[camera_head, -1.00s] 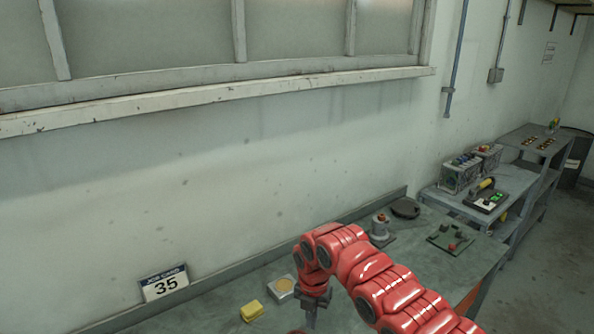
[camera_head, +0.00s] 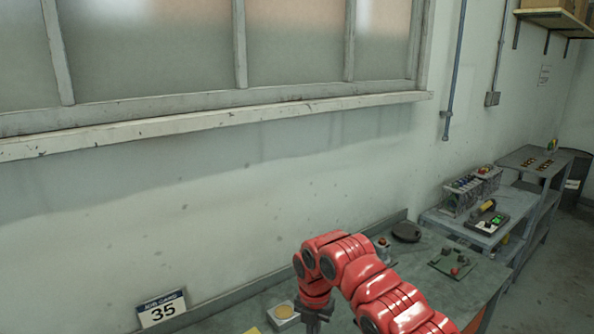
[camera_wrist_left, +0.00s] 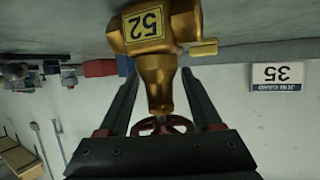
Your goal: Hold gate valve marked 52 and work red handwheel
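The brass gate valve (camera_wrist_left: 160,75) fills the middle of the left wrist view, with a yellow plate marked 52 (camera_wrist_left: 143,25) on its body. Its red handwheel (camera_wrist_left: 178,124) shows near my left gripper's palm, partly hidden by the palm. My left gripper (camera_wrist_left: 160,72) has its two fingers spread on either side of the valve's neck, with gaps beside the neck. Whether the fingertips touch the body is unclear. In the head view, my right gripper (camera_head: 313,324) points down at the lower edge and is partly cut off. The valve is not visible there.
A blue-and-white job card 35 (camera_head: 163,309) leans by the wall. A grey block with a tan round top (camera_head: 283,311) stands beside my right gripper. The bench (camera_head: 440,292) carries a dark disc (camera_head: 406,232) and a green plate (camera_head: 455,263).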

